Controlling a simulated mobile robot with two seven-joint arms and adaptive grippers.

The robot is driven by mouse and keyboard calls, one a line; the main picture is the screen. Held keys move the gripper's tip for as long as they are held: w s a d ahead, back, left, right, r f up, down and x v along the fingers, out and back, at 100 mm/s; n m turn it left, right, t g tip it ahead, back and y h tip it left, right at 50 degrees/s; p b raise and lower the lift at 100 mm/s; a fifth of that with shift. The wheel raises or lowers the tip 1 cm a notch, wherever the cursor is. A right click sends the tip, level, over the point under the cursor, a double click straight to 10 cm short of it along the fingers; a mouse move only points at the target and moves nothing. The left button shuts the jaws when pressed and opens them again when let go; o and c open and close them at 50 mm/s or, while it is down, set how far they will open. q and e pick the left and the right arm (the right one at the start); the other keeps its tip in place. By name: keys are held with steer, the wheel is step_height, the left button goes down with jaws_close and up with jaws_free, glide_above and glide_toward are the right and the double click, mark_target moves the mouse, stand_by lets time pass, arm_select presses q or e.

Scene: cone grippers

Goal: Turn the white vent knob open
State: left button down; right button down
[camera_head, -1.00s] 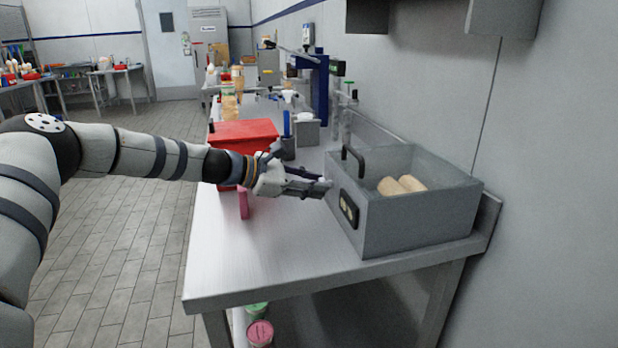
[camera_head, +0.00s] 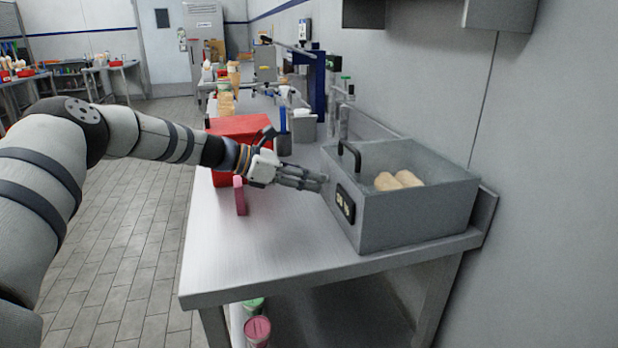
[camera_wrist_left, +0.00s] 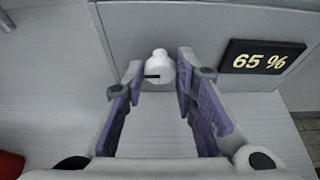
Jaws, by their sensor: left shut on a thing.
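My left gripper (camera_wrist_left: 161,79) is shut on the knob, one purple-padded finger on each side. A dark display (camera_wrist_left: 262,60) beside it reads "65 %". In the head view my left gripper (camera_head: 318,183) reaches the left face of the grey box (camera_head: 415,220), and its fingers hide most of the knob. The display (camera_head: 345,203) shows there too. My right gripper is out of view.
The box has a black handle (camera_head: 348,158) and tan rolls (camera_head: 398,181) inside. A red box (camera_head: 235,128) and a pink upright item (camera_head: 240,195) stand close to my left wrist. The front of the metal table (camera_head: 280,270) is clear.

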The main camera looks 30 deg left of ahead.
arm_select(q)
steer(key=c, duration=1.3)
jaws_free()
steer(key=v, duration=1.2)
